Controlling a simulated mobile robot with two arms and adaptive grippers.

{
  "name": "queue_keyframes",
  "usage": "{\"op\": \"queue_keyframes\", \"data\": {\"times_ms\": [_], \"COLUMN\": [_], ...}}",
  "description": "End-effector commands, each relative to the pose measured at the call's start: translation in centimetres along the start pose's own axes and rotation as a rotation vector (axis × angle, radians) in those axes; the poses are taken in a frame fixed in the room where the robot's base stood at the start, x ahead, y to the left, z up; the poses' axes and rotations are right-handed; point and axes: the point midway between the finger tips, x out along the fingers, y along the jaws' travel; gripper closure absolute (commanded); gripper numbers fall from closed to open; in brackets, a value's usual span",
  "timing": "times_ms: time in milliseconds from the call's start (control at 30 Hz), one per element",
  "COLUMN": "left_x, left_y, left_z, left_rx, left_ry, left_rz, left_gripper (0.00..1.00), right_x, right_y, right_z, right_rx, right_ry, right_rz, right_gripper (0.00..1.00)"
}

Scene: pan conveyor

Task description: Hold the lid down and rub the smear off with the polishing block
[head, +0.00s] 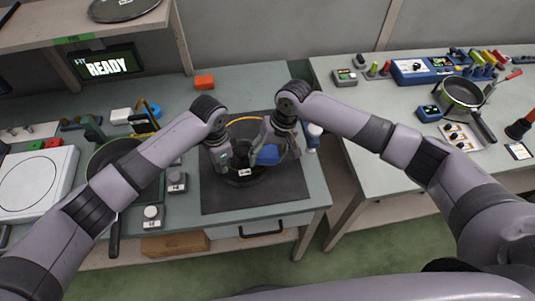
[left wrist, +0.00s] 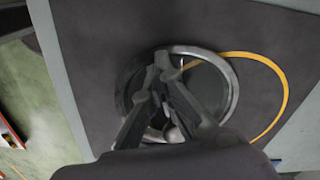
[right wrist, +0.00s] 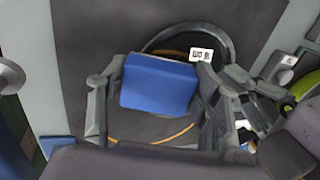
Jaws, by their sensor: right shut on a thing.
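The round dark lid (head: 238,181), with a pale rim in the left wrist view (left wrist: 235,92), lies on the dark mat (head: 290,195). A small white label shows on its near side. My left gripper (head: 226,165) is over the lid, its fingers together in the left wrist view (left wrist: 163,72); whether they touch the lid is unclear. My right gripper (head: 262,156) is shut on the blue polishing block (right wrist: 158,85), which also shows in the head view (head: 268,156). The block is over or beside the lid's right part; contact is hidden. I cannot make out the smear.
A yellow loop (left wrist: 286,88) curves over the mat beside the lid. A green-rimmed pan (head: 100,163) and small grey weights (head: 177,180) stand left of the mat. An orange block (head: 204,82) lies at the back. A gap separates the right bench (head: 385,105). A screen (head: 107,66) reads READY.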

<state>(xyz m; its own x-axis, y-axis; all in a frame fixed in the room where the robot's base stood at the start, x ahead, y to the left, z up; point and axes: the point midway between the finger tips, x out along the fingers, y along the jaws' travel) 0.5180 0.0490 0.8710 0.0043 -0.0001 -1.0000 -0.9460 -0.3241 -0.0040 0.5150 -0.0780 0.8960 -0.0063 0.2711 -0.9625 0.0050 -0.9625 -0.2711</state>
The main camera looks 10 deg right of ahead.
Motion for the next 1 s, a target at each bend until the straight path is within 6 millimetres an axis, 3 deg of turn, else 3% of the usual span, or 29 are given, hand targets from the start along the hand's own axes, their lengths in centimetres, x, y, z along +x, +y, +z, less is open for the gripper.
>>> {"op": "queue_keyframes", "data": {"times_ms": [33, 700, 1000], "left_x": [0.7, 0.6, 0.6], "left_y": [0.2, 0.2, 0.3], "left_z": [0.4, 0.3, 0.3], "left_rx": [-0.002, -0.002, 0.0], "left_ry": [-0.01, -0.01, -0.008], "left_rz": [0.006, 0.007, 0.008], "left_gripper": [1.0, 1.0, 1.0], "right_x": [0.1, 0.8, 0.7], "right_y": [0.0, 0.0, -0.3], "right_z": [0.0, -0.1, -2.5], "right_rx": [0.0, 0.0, 0.001], "right_ry": [0.0, 0.001, 0.005], "right_rz": [0.0, -0.001, -0.005], "right_gripper": [0.64, 0.64, 0.64]}}
